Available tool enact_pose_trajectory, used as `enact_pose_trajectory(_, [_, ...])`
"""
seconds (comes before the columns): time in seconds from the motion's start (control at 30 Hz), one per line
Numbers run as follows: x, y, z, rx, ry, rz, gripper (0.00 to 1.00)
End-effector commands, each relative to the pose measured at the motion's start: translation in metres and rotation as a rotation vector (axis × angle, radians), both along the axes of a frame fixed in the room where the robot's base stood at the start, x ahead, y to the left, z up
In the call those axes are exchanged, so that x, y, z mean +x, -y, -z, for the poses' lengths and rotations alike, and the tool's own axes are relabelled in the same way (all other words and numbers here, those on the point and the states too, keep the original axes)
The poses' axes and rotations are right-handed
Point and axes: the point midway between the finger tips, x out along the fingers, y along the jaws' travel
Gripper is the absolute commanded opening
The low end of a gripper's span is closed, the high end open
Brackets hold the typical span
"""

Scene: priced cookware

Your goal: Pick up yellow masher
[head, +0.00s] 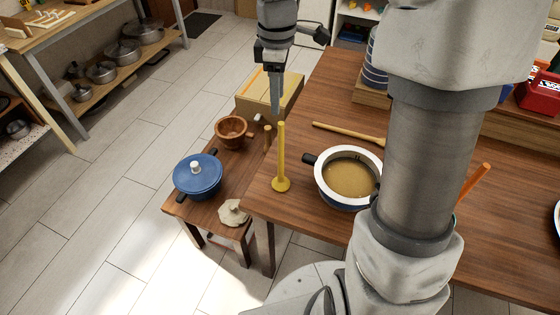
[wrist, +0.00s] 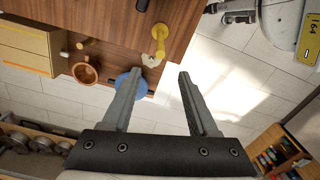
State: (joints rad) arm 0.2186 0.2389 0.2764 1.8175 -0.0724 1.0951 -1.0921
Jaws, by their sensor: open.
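The yellow masher (head: 281,158) stands upright near the left edge of the large wooden table (head: 322,88), its round yellow base down and its long handle up. My gripper (head: 275,108) hangs above it, fingers pointing down, with the tips close to the handle's top in the head view. In the wrist view, my gripper (wrist: 159,76) is open, with nothing between its fingers. The masher (wrist: 159,38) shows there just beyond the gap between the fingertips, apart from both.
A pot of brown liquid (head: 349,179) and a wooden spoon (head: 346,132) are right of the masher. On a lower bench left are a blue lidded pot (head: 197,176), a wooden mortar (head: 232,131) and a crumpled cloth (head: 235,212). Open floor (head: 110,180) lies further left.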

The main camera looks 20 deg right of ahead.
Motion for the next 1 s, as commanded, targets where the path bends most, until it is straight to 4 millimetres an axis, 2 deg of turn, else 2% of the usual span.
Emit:
enact_pose_trajectory(0.1, [-0.001,0.000,0.029,0.000,-0.006,0.000,0.59])
enact_pose_trajectory(0.4, [-0.001,0.000,0.090,0.001,-0.004,0.000,0.59])
enact_pose_trajectory(0.73, [-0.002,0.003,0.117,0.000,-0.003,0.001,0.59])
enact_pose_trajectory(1.0, [-0.004,0.008,0.155,0.000,-0.003,0.000,0.59])
